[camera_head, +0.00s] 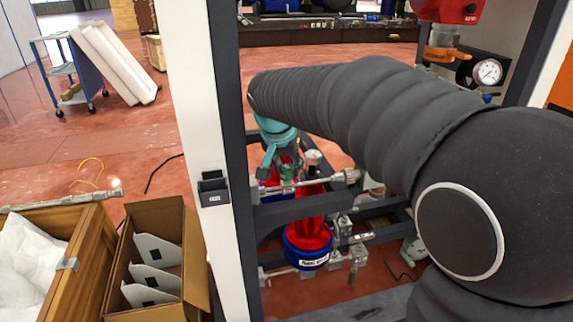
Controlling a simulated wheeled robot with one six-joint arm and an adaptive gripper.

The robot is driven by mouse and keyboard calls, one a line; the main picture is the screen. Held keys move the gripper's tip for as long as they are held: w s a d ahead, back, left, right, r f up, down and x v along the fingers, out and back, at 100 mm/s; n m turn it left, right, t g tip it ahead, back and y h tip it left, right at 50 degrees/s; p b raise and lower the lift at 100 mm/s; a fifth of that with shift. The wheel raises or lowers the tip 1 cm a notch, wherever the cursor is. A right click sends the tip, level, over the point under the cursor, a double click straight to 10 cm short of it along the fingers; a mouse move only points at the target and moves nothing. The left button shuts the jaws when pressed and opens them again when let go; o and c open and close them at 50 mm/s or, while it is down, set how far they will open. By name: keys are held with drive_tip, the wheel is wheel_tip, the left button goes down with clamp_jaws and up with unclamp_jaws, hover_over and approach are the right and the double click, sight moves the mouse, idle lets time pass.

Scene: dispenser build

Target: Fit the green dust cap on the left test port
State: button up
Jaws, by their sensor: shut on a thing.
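My gripper (271,158), teal, points down inside the metal frame at the pipework. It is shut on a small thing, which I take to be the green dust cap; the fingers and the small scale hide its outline. A silvery horizontal pipe with fittings (345,178) runs just right of and below the fingertips. I cannot tell whether the held thing touches it. The left test port cannot be made out with certainty among these fittings.
A red and blue cylindrical unit (309,240) stands below the pipe. A dark crossbar (290,212) and a white-and-dark post (205,120) bound the frame. A gauge (487,72) sits upper right. A cardboard box (160,210) and a wooden crate (93,240) stand left.

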drive_tip(key=shift+f, duration=0.35)
idle(0.4)
drive_tip(key=o, duration=1.5)
drive_tip(key=shift+r, duration=0.2)
drive_tip(key=shift+r+p, duration=1.8)
drive_tip(key=shift+r, duration=1.05)
